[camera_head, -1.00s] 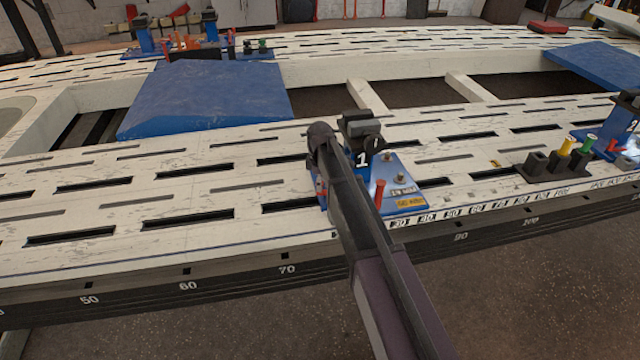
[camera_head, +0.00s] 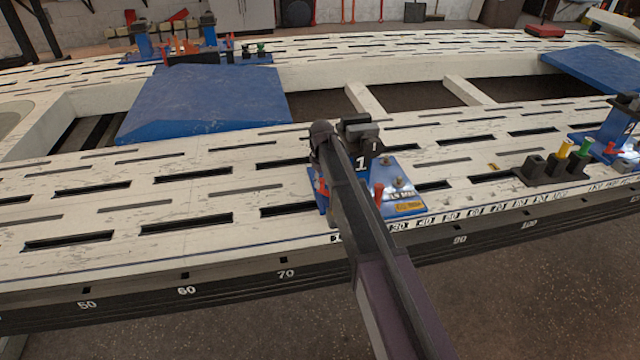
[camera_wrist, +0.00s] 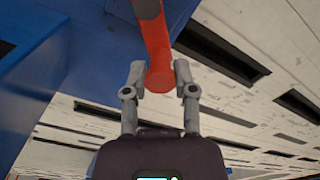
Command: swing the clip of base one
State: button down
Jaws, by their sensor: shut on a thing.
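Base one (camera_head: 405,190) is a blue fixture marked 1, standing near the front edge of the slotted white bench. Its dark clamp head (camera_head: 358,128) sits on top, partly behind my arm. In the wrist view an orange-red clip (camera_wrist: 155,40) reaches down from the top to between my fingertips (camera_wrist: 160,80). My gripper is shut on the clip near its rounded end. The blue body of the base (camera_wrist: 90,65) fills the left of the wrist view. In the head view my arm hides the gripper and most of the clip; a little red (camera_head: 321,187) shows left of the arm.
A small red lever (camera_head: 379,190) stands on base one, right of my arm. A black holder (camera_head: 540,167) with coloured pegs and another blue base (camera_head: 612,135) stand to the right. A blue sloped panel (camera_head: 205,100) lies behind left. The slotted bench top (camera_head: 130,190) is clear at left.

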jog(key=m, duration=0.1)
jog(key=w+d+m, duration=0.1)
jog(key=m, duration=0.1)
jog(key=shift+m, duration=0.3)
jog(key=shift+w+d+m, duration=0.2)
jog(key=shift+d+m, duration=0.2)
jog(key=shift+m, duration=0.55)
jog(key=shift+w+d+m, duration=0.2)
jog(key=shift+d+m, duration=0.15)
jog(key=shift+m, duration=0.6)
jog(key=shift+c, duration=2)
grip_release()
jog(key=shift+a, duration=0.15)
